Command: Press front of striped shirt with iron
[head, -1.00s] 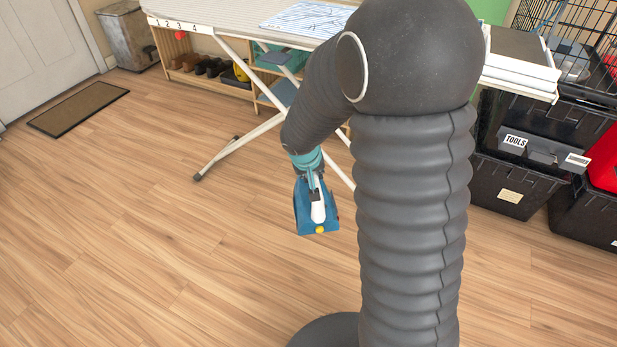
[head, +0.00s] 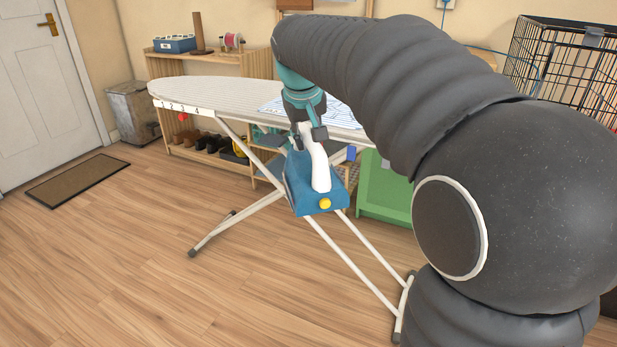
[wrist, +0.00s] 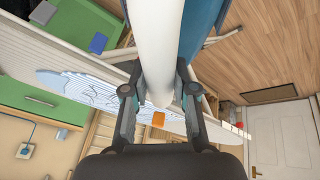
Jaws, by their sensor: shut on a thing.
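My gripper (head: 305,137) is shut on the white handle of a blue iron (head: 318,200) with a yellow knob. It holds the iron in the air at the near side of the ironing board (head: 205,92). In the wrist view my gripper (wrist: 158,92) is clamped on the white handle, and part of the iron's blue body (wrist: 203,28) shows. The blue-and-white striped shirt (head: 270,106) lies flat on the board, partly hidden by my arm. It also shows in the wrist view (wrist: 85,88).
The board's white crossed legs (head: 345,262) stand on the wood floor. A wooden shelf with shoes (head: 212,146) and a green cabinet (head: 385,195) are behind it. A wire cage (head: 565,60) is at right.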

